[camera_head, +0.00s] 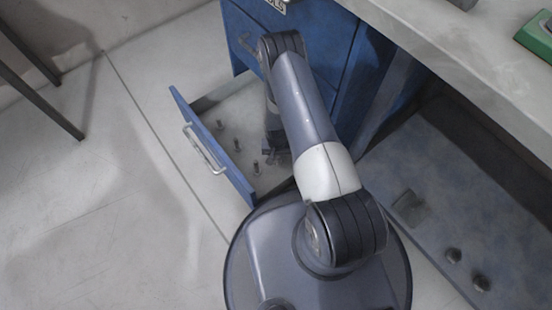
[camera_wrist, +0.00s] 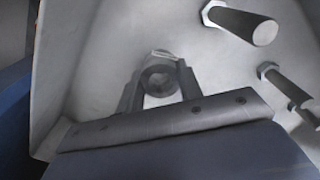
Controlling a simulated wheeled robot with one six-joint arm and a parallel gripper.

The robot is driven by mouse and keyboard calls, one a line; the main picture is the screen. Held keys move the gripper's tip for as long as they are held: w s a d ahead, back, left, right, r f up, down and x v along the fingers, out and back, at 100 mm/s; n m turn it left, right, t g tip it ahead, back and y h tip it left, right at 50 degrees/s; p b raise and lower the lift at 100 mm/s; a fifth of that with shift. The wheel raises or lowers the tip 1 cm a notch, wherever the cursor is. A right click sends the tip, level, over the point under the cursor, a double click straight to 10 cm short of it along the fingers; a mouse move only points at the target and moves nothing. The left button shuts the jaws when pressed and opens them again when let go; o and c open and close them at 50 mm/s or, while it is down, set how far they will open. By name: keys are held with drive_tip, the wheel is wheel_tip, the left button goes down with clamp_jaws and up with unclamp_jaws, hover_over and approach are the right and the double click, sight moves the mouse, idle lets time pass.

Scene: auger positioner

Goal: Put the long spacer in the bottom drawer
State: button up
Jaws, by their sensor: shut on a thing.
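The bottom drawer (camera_head: 189,131) is blue outside, pale inside, and pulled open. My gripper (camera_head: 274,155) is down inside it near the cabinet side. In the wrist view my gripper (camera_wrist: 160,83) is shut on the long spacer (camera_wrist: 158,79), of which only a round dark end shows between the fingers. Its length, and whether it touches the drawer floor, cannot be told. In the head view the held spacer cannot be made out clearly.
Several small bolt-like posts (camera_head: 255,168) stand in the drawer; a dark rod (camera_wrist: 240,22) and another (camera_wrist: 285,83) show close by on the right in the wrist view. The blue cabinet (camera_head: 345,45) and workbench (camera_head: 470,55) stand above and right. Open floor (camera_head: 120,200) lies left.

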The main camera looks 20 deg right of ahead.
drive_tip(key=shift+f+b, duration=0.45)
drive_tip(key=shift+f, duration=1.1)
drive_tip(key=shift+f, duration=0.1)
drive_tip(key=shift+f, duration=0.15)
drive_tip(key=o, duration=1.2)
wheel_tip(320, 180, up, 12)
drive_tip(key=p, duration=0.4)
drive_tip(key=shift+r, duration=0.25)
